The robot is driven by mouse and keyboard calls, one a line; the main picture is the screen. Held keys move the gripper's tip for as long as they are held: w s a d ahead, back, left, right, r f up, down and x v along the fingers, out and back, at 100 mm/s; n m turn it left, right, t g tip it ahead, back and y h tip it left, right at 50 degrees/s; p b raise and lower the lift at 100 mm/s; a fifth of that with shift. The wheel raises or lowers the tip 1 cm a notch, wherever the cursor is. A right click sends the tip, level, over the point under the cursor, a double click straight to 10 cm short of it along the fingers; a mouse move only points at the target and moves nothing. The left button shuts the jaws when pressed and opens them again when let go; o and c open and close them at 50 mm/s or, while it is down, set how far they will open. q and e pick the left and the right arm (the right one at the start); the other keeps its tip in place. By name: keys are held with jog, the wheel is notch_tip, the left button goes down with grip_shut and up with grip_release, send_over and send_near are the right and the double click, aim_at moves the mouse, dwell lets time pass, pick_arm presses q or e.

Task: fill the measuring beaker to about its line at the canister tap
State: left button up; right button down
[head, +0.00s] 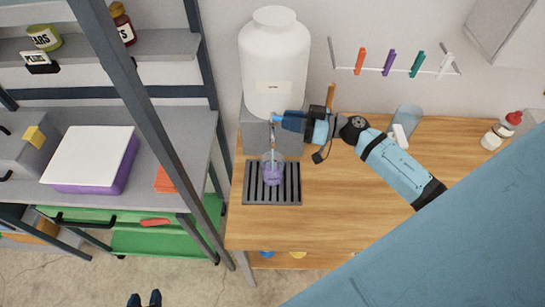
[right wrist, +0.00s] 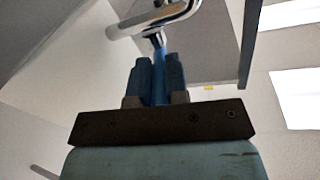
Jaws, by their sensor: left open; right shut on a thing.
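The white canister (head: 275,55) stands on a grey block at the back of the wooden table. My right gripper (head: 281,120) is shut on the blue tap handle (right wrist: 159,78) below the canister; the chrome spout (right wrist: 165,18) shows above it in the right wrist view. The clear measuring beaker (head: 272,172) stands upright on the slatted drip tray (head: 258,197), under the tap, with purplish contents low in it. A thin pale stream seems to run down into it. Its line is too small to make out. My left gripper (head: 145,299) is open and empty at the bottom edge, over the floor.
A grey shelf rack (head: 185,150) stands left of the table. Coloured pegs (head: 389,62) hang on the wall rail. The table's front middle is clear.

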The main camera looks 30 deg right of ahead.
jog(key=shift+r, duration=0.1)
dwell(0.4)
jog(key=shift+p, duration=0.35)
dwell(5.8)
jog(key=n+g, duration=0.1)
jog(key=n+g+y, duration=0.1)
jog(key=g+y+b, duration=0.1)
jog(key=shift+w+d+n+g, duration=0.3)
jog(key=shift+w+n, duration=0.1)
